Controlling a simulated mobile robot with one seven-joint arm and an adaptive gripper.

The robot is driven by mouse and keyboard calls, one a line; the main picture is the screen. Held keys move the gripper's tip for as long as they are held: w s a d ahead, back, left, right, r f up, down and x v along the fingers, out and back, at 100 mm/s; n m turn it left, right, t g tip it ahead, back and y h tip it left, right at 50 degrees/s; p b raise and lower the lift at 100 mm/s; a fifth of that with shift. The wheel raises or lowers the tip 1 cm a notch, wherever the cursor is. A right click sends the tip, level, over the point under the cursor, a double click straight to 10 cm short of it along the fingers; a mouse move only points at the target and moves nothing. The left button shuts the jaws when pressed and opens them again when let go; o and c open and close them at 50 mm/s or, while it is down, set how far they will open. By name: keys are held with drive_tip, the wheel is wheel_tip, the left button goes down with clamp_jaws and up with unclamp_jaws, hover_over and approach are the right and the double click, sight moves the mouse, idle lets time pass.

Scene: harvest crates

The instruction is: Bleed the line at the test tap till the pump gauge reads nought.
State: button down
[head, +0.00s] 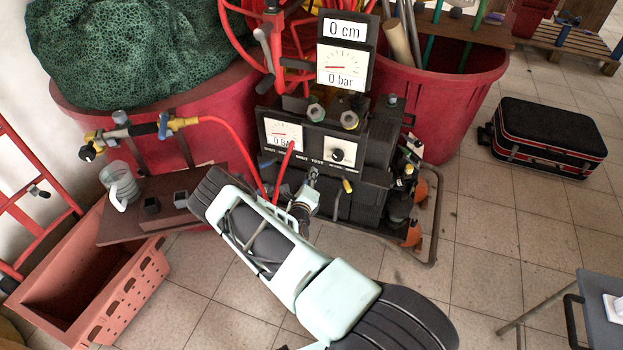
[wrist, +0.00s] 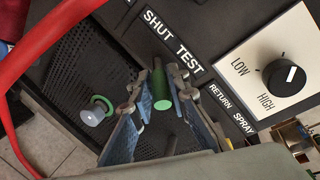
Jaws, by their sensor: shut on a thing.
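The pump (head: 375,150) stands in the middle of the head view. Its panel gauge (head: 284,133) is marked 0 BAR, partly crossed by a red hose. A raised gauge (head: 342,66) above reads 0 bar, with its needle at the left, under a 0 cm display. In the wrist view, the green test tap handle (wrist: 161,88) lies below the words SHUT and TEST. My gripper (wrist: 158,92) is shut on this handle, with one finger on either side. In the head view my gripper (head: 312,176) is at the panel's lower edge, and the handle is hard to make out.
A LOW/HIGH knob (wrist: 284,76) sits right of the tap. A second green fitting (wrist: 95,111) is to its left, and a red hose (wrist: 60,50) passes close by. A brown board (head: 150,222) with a clear jug (head: 119,184) stands left.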

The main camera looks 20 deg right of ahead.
drive_tip(key=m+g+h+b, duration=0.2)
drive_tip(key=b, duration=0.1)
drive_tip(key=a+m+h+b, duration=0.1)
drive_tip(key=b, duration=0.1)
drive_tip(key=shift+w+g, duration=0.25)
drive_tip(key=shift+g, duration=0.15)
drive_tip(key=c, duration=1.8)
unclamp_jaws()
drive_tip(key=shift+c, duration=0.2)
drive_tip(key=shift+s+a, duration=0.15)
drive_tip(key=v, duration=1.1)
drive_tip(key=shift+s+a, duration=0.2)
drive_tip(key=shift+a, duration=0.1)
